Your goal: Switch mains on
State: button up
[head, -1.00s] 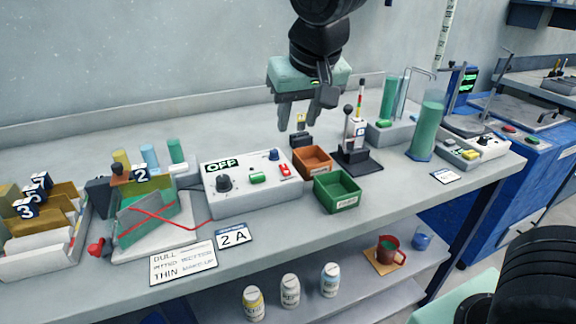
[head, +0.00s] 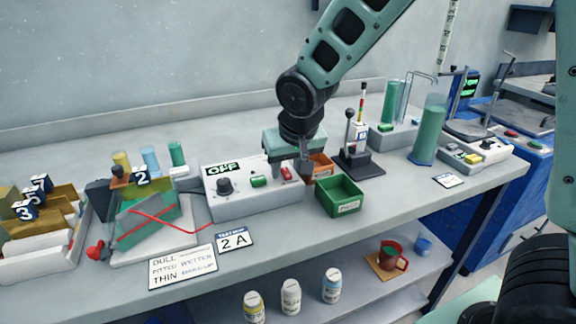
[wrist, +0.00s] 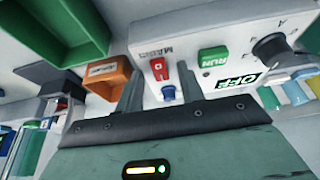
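A white control box (head: 255,203) stands on the bench with a display (head: 223,168) reading OFF, also seen in the wrist view (wrist: 238,82). Its red mains switch (wrist: 157,70) lies beside the MAINS label, with a white mark on it. It also shows in the head view (head: 286,173). My gripper (head: 296,170) is above the box's right end.
The box also carries a green RUN button (wrist: 213,58) and a black knob (wrist: 270,48). An orange bin (head: 322,165) and a green bin (head: 340,196) stand close on the right. A lever stand (head: 358,160) is behind them. A tank with red wire (head: 150,225) is left.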

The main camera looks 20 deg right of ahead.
grip_shut()
jog(key=p, duration=0.3)
jog(key=shift+w+r+g, duration=0.1)
jog(key=shift+r+g, duration=0.3)
jog(key=g+p, duration=0.1)
jog(key=p, duration=0.3)
jog(key=shift+w, duration=0.15)
jog(key=g+p, duration=0.1)
jog(key=p, duration=0.2)
jog(key=shift+w+g, duration=0.2)
jog(key=shift+g, duration=0.2)
jog(key=shift+w+f+g+p, duration=0.2)
jog(key=shift+g+p, duration=0.3)
jog(key=shift+p, duration=0.45)
jog(key=shift+s+f, duration=0.1)
grip_release()
